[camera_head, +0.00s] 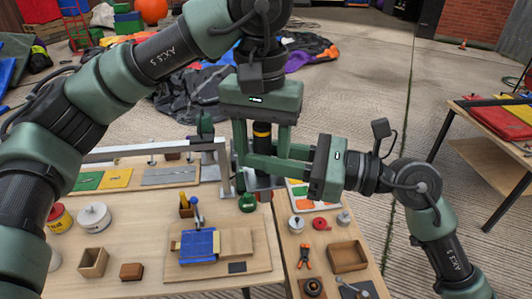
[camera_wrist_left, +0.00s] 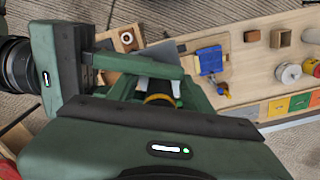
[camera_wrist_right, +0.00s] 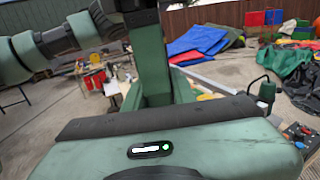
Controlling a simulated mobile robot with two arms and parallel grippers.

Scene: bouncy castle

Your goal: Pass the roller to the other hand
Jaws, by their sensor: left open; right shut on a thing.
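The roller (camera_head: 262,134) is a dark upright handle with a yellow band, and its lower part is partly hidden behind the fingers. My right gripper (camera_head: 262,165) comes in from the right and is shut on it, above the workbench. My left gripper (camera_head: 262,142) points down from above and is open, with one finger on each side of the handle's upper part. In the left wrist view the yellow band (camera_wrist_left: 158,99) shows between the fingers. In the right wrist view the roller is hidden behind my gripper body.
The workbench (camera_head: 130,287) below carries a board with a blue patch (camera_head: 197,245), a wooden tray (camera_head: 347,257), orange-handled pliers (camera_head: 304,256) and tins (camera_head: 93,217). A metal frame (camera_head: 150,151) stands close left of the grippers. Another table (camera_head: 490,125) is at the right.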

